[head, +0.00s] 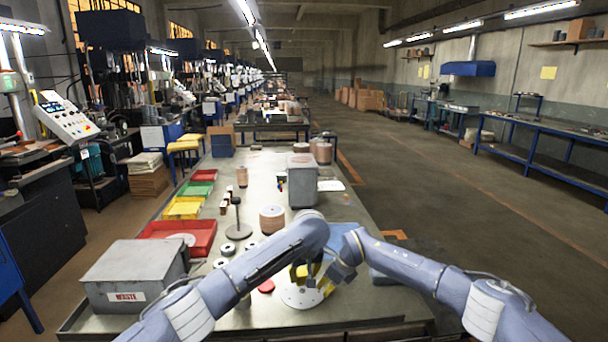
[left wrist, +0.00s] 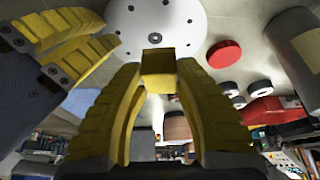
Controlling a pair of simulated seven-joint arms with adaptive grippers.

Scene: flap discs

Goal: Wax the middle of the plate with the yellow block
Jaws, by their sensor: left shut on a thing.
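The plate (head: 296,298) is a pale round disc with small holes, lying flat on the bench in front of me. In the left wrist view the plate (left wrist: 180,18) fills the top, with a small dark mark near its middle. My left gripper (left wrist: 158,75) is shut on the yellow block (left wrist: 158,60), whose end faces the plate. I cannot tell whether the block touches it. In the head view my left gripper (head: 303,274) is over the plate, partly hidden by my arms. My right gripper (left wrist: 112,29) is at the plate's edge; its grip is unclear.
A red disc (head: 266,286) lies left of the plate. Several small round parts lie farther left, beside a grey waste box (head: 131,278). Red, yellow and green trays (head: 178,238) line the left edge. A grey box (head: 302,183) stands farther back.

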